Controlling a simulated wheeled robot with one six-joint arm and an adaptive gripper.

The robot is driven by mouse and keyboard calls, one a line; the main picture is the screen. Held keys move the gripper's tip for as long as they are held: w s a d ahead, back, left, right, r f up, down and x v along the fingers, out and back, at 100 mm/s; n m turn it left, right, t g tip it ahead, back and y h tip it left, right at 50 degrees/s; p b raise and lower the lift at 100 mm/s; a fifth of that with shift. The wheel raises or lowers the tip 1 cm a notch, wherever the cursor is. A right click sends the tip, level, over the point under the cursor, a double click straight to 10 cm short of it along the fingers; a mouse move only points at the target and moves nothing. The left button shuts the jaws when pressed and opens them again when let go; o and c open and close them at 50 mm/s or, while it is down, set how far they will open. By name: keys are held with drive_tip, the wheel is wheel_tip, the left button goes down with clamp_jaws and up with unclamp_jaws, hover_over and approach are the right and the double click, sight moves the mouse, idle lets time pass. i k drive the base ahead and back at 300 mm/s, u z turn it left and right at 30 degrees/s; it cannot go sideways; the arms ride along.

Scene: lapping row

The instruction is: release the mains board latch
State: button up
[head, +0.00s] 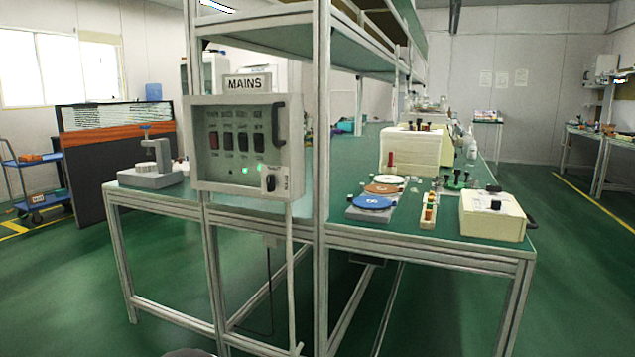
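The mains board (203,150) is a grey box fixed to the frame at the near end of the bench, with a "MAINS" sign (247,84) above it. Its face carries a red switch, several dark switches and two lit green lamps. A black latch knob (270,183) sits at its lower right, beside small lettering that I cannot read surely. A dark curved handle (281,120) is at its upper right edge. The front appears closed.
The green bench (430,237) holds lapping discs (372,202), a cream box (492,216) and, at left, a grey stand (152,175). A metal upright (321,130) stands just right of the board. Green floor is open at right; a blue trolley (38,180) stands far left.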

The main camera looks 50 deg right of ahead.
sight(272, 181)
drive_tip(key=z, duration=1.4)
